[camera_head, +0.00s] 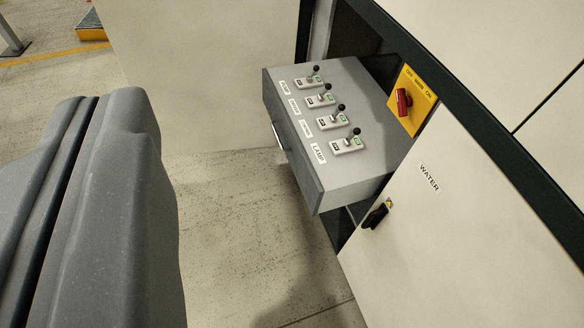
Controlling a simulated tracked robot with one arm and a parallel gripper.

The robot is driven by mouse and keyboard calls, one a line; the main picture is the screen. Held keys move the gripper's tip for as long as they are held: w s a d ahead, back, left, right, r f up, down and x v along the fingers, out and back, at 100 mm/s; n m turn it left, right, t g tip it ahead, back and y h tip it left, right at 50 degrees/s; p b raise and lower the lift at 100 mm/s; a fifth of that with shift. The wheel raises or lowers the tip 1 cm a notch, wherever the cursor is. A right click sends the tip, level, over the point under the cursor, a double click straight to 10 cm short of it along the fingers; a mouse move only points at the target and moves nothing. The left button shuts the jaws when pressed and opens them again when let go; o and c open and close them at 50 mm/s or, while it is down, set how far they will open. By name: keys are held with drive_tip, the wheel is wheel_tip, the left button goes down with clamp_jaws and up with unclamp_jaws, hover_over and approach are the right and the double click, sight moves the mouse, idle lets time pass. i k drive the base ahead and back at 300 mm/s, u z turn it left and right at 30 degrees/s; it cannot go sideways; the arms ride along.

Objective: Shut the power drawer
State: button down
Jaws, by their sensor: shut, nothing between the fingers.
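The power drawer (360,95) is a grey drawer pulled out of the cabinet at the upper middle. Its top carries several small switches with black-knobbed levers and labels, one reading LAMP. Its darker front panel (292,146) faces left, with part of a handle (279,136) showing on it. My gripper (68,200) fills the lower left, large and grey, its two fingers pressed together with only a thin dark seam between them. It is empty and apart from the drawer, to the left of the front panel. The fingertips' distance from the panel is hard to judge.
A yellow plate with a red rotary switch (404,102) sits right of the drawer. Below it is a pale cabinet door marked WATER (429,178) with a black latch (375,215). Bare concrete floor (235,220) lies between my gripper and the drawer.

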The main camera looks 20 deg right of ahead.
sight(330, 175)
drive_tip(key=z, duration=0.05)
drive_tip(key=i, duration=1)
drive_tip(key=u, duration=0.1)
